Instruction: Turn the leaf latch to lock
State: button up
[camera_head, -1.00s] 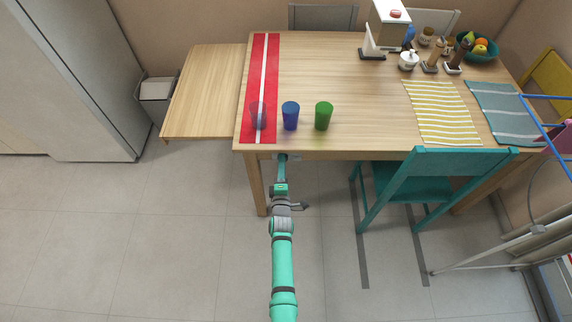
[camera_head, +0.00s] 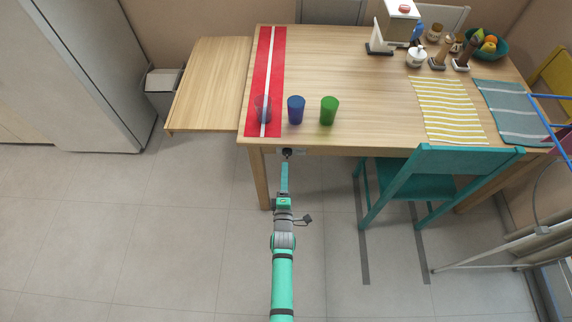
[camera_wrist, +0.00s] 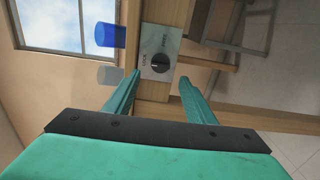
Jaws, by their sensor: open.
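The leaf latch is a black round knob (camera_wrist: 160,64) on a pale metal plate (camera_wrist: 151,41) fixed to the table's edge. In the wrist view the plate carries the words LOCK on the left and FREE on the right. I cannot tell which word the knob points to. In the head view the knob (camera_head: 287,152) is a small dark spot under the table's front edge. My gripper (camera_wrist: 160,77) is open and empty, its fingertips either side of the knob in the picture, apparently short of it. It also shows in the head view (camera_head: 285,164). The table leaf (camera_head: 207,85) extends at the left.
A clear cup (camera_head: 262,108), a blue cup (camera_head: 296,110) and a green cup (camera_head: 329,111) stand near the table's front edge. A teal chair (camera_head: 440,175) stands right of my arm. The floor to the left is clear.

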jog(key=shift+s, duration=1.7)
jog(key=shift+w, duration=0.1)
jog(key=s+r+m+g, duration=0.15)
jog(key=s+m, duration=0.25)
jog(key=s, duration=0.6)
jog(key=s+r+m, duration=0.2)
jog(key=s+m, duration=0.2)
jog(key=s, duration=0.7)
jog(key=s+d+r+m+g, duration=0.1)
jog(key=s+d+r+m, duration=0.1)
jog(key=s+r+m, duration=0.8)
jog(key=s+r, duration=0.5)
jog(key=s, duration=0.1)
jog(key=shift+s+r, duration=0.25)
jog(key=shift+r, duration=0.15)
